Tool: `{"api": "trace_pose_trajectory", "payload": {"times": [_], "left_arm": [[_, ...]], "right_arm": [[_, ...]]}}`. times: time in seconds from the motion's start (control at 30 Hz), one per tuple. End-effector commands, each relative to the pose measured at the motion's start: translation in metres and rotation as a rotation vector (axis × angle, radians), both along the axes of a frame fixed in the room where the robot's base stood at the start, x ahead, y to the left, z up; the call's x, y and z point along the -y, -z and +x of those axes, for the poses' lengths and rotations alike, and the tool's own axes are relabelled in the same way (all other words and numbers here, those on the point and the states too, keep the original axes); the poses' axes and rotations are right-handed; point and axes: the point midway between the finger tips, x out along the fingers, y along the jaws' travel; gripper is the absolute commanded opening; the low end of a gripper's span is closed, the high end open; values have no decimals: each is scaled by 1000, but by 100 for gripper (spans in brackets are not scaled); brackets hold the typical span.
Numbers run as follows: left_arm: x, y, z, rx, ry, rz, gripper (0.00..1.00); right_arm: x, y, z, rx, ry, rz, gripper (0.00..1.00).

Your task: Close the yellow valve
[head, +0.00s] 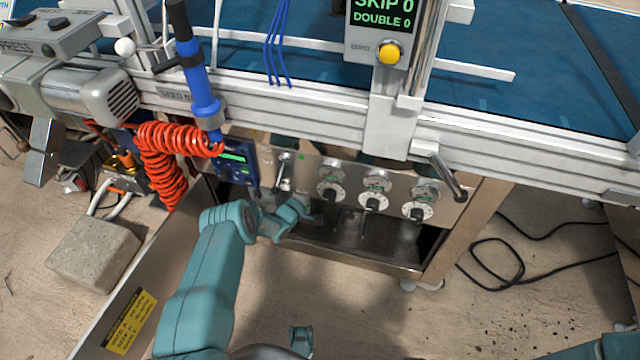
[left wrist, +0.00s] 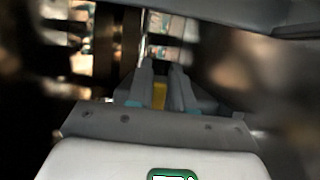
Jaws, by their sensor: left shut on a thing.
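My left arm reaches up from the bottom of the head view, and its gripper (head: 303,208) is at the opening below the metal control panel. In the left wrist view the two fingers of this gripper (left wrist: 164,80) are close together with a yellow piece between them, which looks like part of the yellow valve (left wrist: 158,96). The gripper is shut on it. I cannot make out the yellow valve in the head view; the hand and panel seem to hide it. Its handle's angle cannot be told.
The control panel (head: 350,170) carries a lever switch (head: 285,172) and several round dials. A coiled red hose (head: 165,160) hangs left of it. A concrete block (head: 95,252) and an open metal door (head: 150,290) are at the left. Black cable (head: 497,262) lies on the floor at right.

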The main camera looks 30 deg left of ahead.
Motion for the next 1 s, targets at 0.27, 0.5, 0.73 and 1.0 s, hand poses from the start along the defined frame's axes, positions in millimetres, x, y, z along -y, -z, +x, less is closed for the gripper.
{"api": "trace_pose_trajectory", "payload": {"times": [0.27, 0.5, 0.73, 1.0], "left_arm": [[-3, 1, -1, -3, -7, -1, 0], [-2, 1, -1, -2, -4, -2, 43], [-3, -1, -8, -4, -3, -2, 43], [-14, -5, -70, -8, -7, -5, 43]], "right_arm": [[0, 0, 0, 0, 0, 0, 100], [0, 0, 0, 0, 0, 0, 100], [-1, -6, -1, -1, -3, 0, 100], [-6, -36, -7, -11, -26, 5, 100]]}}
